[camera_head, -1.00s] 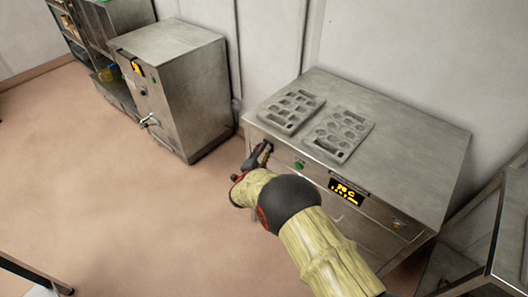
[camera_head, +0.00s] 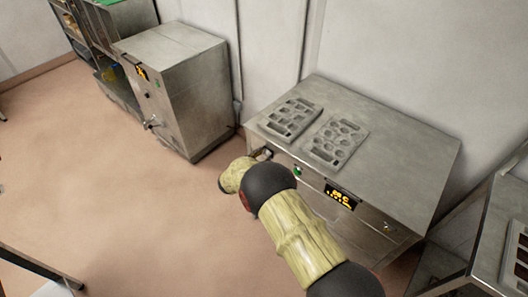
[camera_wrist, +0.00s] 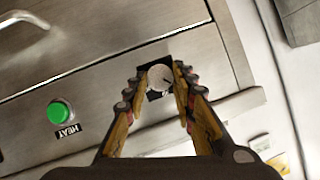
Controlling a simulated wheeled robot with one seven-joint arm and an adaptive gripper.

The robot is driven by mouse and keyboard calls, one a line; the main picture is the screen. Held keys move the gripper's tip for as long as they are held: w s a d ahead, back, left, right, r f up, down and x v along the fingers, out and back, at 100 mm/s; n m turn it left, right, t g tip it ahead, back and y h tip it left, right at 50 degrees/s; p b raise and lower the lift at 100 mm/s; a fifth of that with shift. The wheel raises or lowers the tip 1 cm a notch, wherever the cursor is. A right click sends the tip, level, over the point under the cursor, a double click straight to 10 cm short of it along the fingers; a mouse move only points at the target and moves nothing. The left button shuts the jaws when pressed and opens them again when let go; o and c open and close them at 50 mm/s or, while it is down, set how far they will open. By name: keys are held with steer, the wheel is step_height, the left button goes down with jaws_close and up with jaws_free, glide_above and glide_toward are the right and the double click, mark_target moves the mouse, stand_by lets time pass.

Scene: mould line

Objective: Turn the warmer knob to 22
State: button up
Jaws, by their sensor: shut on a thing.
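The warmer (camera_head: 400,140) is the low steel cabinet at the right in the head view, with a green button and a lit yellow display (camera_head: 343,196) on its front. The display's digits are too blurred to read surely. The warmer knob (camera_wrist: 159,77) is a pale round knob with a dark line on its face, set on a dark square plate on the warmer's front. My gripper (camera_wrist: 163,82) is shut on the knob, one finger on each side. In the head view my gripper (camera_head: 262,154) is at the front's left end, mostly hidden by my arm.
A green HEAT button (camera_wrist: 59,112) is beside the knob. Two grey moulds, the left (camera_head: 290,118) and the right (camera_head: 336,142), lie on the warmer's top. Another steel cabinet (camera_head: 185,90) stands at the back left.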

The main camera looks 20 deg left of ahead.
steer(key=shift+a+r+n+g+h+p, duration=0.1)
steer(key=shift+a+n+g+h+p, duration=0.1)
steer(key=shift+n+g+h+p, duration=0.6)
steer(key=shift+w+a+n+h+p, duration=0.1)
steer(key=shift+n+h+p, duration=0.5)
steer(key=shift+n, duration=0.5)
steer(key=o, duration=1.1)
steer(key=shift+o, duration=0.2)
steer(key=v, duration=1.2)
steer(key=shift+a, duration=0.15)
